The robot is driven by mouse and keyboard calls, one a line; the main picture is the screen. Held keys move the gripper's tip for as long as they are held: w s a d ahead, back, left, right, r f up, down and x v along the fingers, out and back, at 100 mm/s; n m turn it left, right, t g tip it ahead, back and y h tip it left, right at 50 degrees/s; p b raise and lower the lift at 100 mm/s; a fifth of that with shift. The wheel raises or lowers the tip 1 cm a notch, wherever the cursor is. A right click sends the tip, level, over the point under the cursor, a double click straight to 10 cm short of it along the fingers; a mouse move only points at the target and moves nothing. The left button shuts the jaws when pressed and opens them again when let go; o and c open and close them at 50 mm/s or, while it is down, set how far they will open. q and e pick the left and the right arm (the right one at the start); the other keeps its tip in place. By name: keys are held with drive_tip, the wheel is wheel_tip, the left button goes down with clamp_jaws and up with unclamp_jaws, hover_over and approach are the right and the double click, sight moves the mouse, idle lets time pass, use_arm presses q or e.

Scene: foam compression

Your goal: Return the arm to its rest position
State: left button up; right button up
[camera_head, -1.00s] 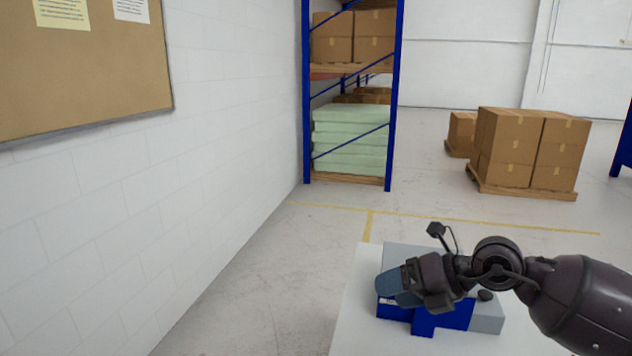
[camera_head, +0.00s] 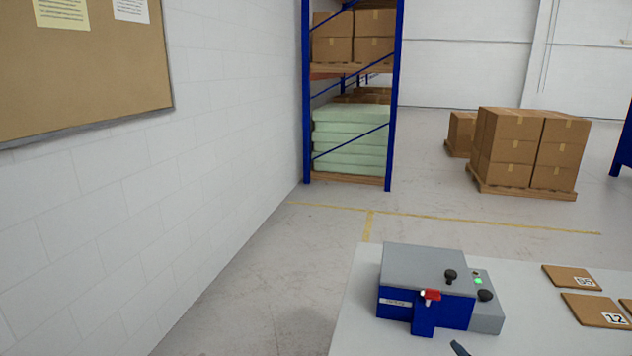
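A grey and blue machine (camera_head: 425,265) stands on the white table (camera_head: 375,335), fully in view, with black knobs, a red part (camera_head: 431,295) at its front and a lit green button. Only a small dark blue-grey tip (camera_head: 459,348) shows at the bottom edge in front of the machine; it looks like a fingertip of my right gripper.
Brown numbered plates (camera_head: 588,308) lie on the table's right side. A white wall (camera_head: 120,220) with a cork board stands at left. Behind are a blue rack (camera_head: 391,150) with boxes and green slabs, and a pallet of cartons (camera_head: 525,150). The floor between is clear.

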drive_tip(key=s+d+f+m, duration=0.1)
drive_tip(key=s+f, duration=0.2)
drive_tip(key=s+f+m+g+h, duration=0.1)
drive_tip(key=s+f+m, duration=0.1)
drive_tip(key=s+f, duration=0.1)
drive_tip(key=s+d+f+m+g+h, duration=0.1)
drive_tip(key=s+f+m, duration=0.1)
drive_tip(key=s+f, duration=0.1)
drive_tip(key=shift+s+d+f, duration=0.15)
drive_tip(key=shift+d+f, duration=0.2)
drive_tip(key=shift+f, duration=0.2)
drive_tip(key=s+d+f+m+g+h, duration=0.1)
drive_tip(key=s+f+m+g, duration=0.1)
drive_tip(key=s+f, duration=0.5)
drive_tip(key=s, duration=0.3)
drive_tip(key=shift+s+d+g+h, duration=0.2)
drive_tip(key=shift+s+g+h, duration=0.1)
drive_tip(key=shift+g, duration=0.1)
drive_tip(key=shift+c, duration=0.5)
